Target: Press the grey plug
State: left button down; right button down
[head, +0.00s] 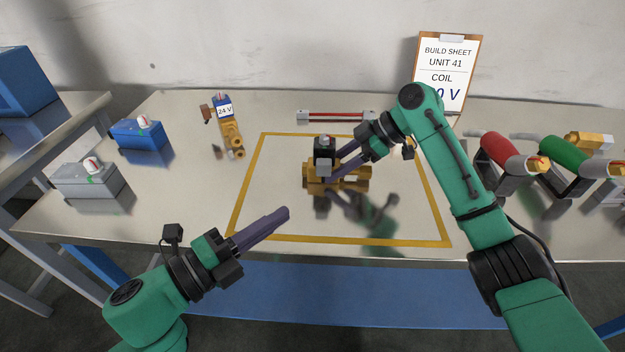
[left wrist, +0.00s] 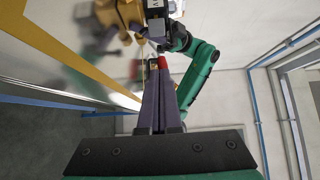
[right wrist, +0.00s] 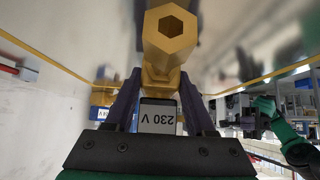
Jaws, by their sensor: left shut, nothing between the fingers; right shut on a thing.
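A brass valve (head: 350,180) lies inside the yellow outline on the table, with a black coil (head: 325,143) on it. A small grey block (head: 323,158), apparently the grey plug, sits on the near side of the coil. My right gripper (head: 343,162) is shut on the coil from the right. In the right wrist view its fingers flank a block marked 230 V (right wrist: 157,116), below the brass hex end (right wrist: 170,28). My left gripper (head: 284,212) is shut and empty, apart from the valve, toward the near left. In the left wrist view the brass (left wrist: 112,18) shows beyond its fingertips.
A 24 V coil on brass (head: 224,110) stands back left. A blue box (head: 138,135) and a grey box (head: 88,180) are at left. Red (head: 505,150) and green (head: 570,153) cylinders are at right. My right arm partly covers the build sheet (head: 450,60). The outline's near part is clear.

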aim_at(317, 171)
pick_arm(q)
jog(key=x, duration=0.7)
jog(key=shift+w+d, duration=0.1)
jog(key=shift+w, duration=0.1)
pick_arm(e)
jog(key=shift+r, duration=0.1)
pick_arm(q)
jog(key=w, duration=0.3)
jog(key=shift+w+d+f, duration=0.15)
jog(key=shift+w+d, duration=0.2)
jog(key=shift+w, duration=0.4)
jog(key=shift+w, duration=1.05)
jog(key=shift+a, duration=0.1)
pick_arm(e)
jog(key=shift+a, duration=0.1)
